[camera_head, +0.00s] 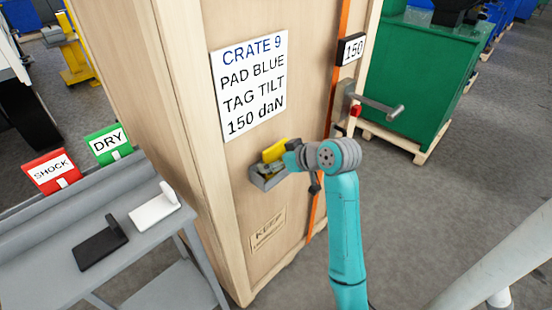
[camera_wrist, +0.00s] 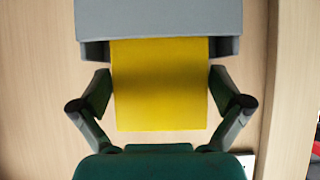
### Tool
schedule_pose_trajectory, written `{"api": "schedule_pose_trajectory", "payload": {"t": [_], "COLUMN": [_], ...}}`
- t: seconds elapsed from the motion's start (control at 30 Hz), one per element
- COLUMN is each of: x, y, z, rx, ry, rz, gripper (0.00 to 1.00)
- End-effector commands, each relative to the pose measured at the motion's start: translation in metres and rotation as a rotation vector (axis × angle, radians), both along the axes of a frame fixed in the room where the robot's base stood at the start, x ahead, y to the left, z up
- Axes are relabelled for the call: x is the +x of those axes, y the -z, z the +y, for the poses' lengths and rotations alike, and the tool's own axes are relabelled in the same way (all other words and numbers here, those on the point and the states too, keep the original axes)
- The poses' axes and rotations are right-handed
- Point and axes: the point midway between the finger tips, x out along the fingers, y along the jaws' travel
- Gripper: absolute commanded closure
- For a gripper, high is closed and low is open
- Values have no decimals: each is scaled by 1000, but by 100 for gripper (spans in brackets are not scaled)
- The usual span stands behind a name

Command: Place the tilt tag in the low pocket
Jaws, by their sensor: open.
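A plain yellow plate, which I take for the tilt tag (camera_head: 275,150), stands in the grey low pocket (camera_head: 268,181) on the crate's front face. Its exposed part sticks out of the pocket. No lettering shows on it. In the wrist view, the yellow tag (camera_wrist: 160,85) reaches into the grey pocket (camera_wrist: 160,20) at the top of the picture. My gripper (camera_wrist: 160,92) is open, with one finger on each side of the tag and a small gap at both sides. In the head view, my arm's end hides part of the tag and pocket.
The wooden crate (camera_head: 190,120) bears a sign (camera_head: 250,84), an orange strap and a ratchet handle (camera_head: 375,104). A grey bench (camera_head: 50,285) at left holds white (camera_head: 154,210) and black (camera_head: 99,249) brackets, with red SHOCK (camera_head: 50,170) and green DRY (camera_head: 108,144) tags behind.

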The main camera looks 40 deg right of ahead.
Motion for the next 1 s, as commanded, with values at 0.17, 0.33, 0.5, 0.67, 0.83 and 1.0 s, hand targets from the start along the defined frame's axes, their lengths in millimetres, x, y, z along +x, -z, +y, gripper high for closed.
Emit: {"api": "schedule_pose_trajectory", "payload": {"t": [0.17, 0.33, 0.5, 0.67, 0.83, 1.0], "x": [-9, -34, -62, -84, -96, -99], "y": [-9, -26, -45, -60, -68, -70], "z": [-1, -3, -3, -4, -4, -3], "rx": [-2, -2, -3, -3, -1, -1], "ry": [2, 5, 3, 3, 2, 1], "rz": [-2, -3, -2, -2, -1, 0], "gripper": [0, 0, 0, 0, 0, 0]}}
